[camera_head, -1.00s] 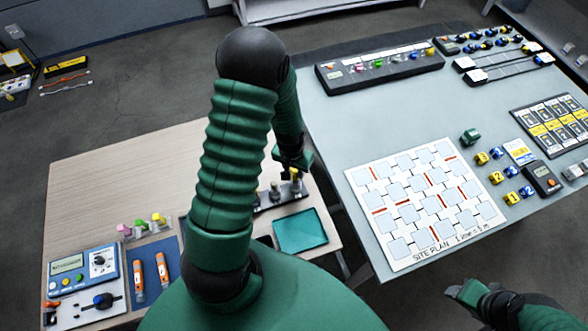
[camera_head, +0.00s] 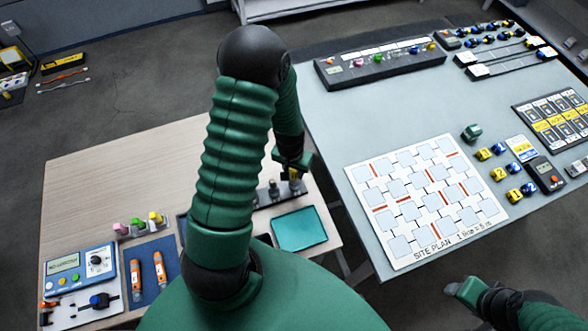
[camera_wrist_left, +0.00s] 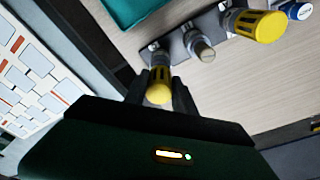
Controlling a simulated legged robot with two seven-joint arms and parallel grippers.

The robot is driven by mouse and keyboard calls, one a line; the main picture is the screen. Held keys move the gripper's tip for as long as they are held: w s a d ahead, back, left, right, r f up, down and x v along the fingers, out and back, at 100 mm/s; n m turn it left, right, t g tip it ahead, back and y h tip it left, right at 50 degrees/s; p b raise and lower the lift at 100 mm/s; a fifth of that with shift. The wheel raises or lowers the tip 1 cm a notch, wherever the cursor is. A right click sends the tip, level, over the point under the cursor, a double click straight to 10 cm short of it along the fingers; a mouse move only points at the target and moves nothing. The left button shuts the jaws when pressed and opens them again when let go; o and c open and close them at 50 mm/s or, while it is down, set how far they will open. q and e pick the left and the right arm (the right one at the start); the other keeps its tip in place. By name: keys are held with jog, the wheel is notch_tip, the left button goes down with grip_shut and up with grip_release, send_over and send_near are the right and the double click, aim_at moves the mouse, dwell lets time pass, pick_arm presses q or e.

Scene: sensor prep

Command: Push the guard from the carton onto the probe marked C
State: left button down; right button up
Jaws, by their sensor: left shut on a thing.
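My left gripper (camera_head: 292,168) is over the right end of a small dark probe rack (camera_head: 266,203) on the wooden table. In the left wrist view, my left gripper (camera_wrist_left: 160,88) is shut on a yellow guard (camera_wrist_left: 159,92), lined up with the end probe at that rack. I cannot tell how far the guard sits on it. The middle probe (camera_wrist_left: 204,52) shows a bare grey tip. The far probe carries another yellow guard (camera_wrist_left: 256,25). The rack's letters are too small to read. I cannot make out the carton. My right gripper (camera_head: 462,290) is low at the right, away from the rack.
A teal tray (camera_head: 300,230) lies close beside the rack. Pink, green and yellow pieces (camera_head: 138,224), a blue meter (camera_head: 75,268) and orange tools stand at the left. The grey table at the right holds a site plan (camera_head: 425,203). Bare wood (camera_head: 115,180) lies left of my arm.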

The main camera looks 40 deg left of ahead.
pick_arm(q)
jog(key=shift+f+b, duration=0.55)
jog(key=shift+f, duration=0.3)
jog(key=shift+f, duration=0.25)
dwell(0.5)
jog(key=c, duration=0.9)
grip_release()
jog(key=shift+c, duration=0.2)
jog(key=shift+o, duration=0.3)
jog(key=shift+o, duration=0.9)
jog(key=shift+r+p, duration=0.5)
jog(key=shift+r, duration=0.15)
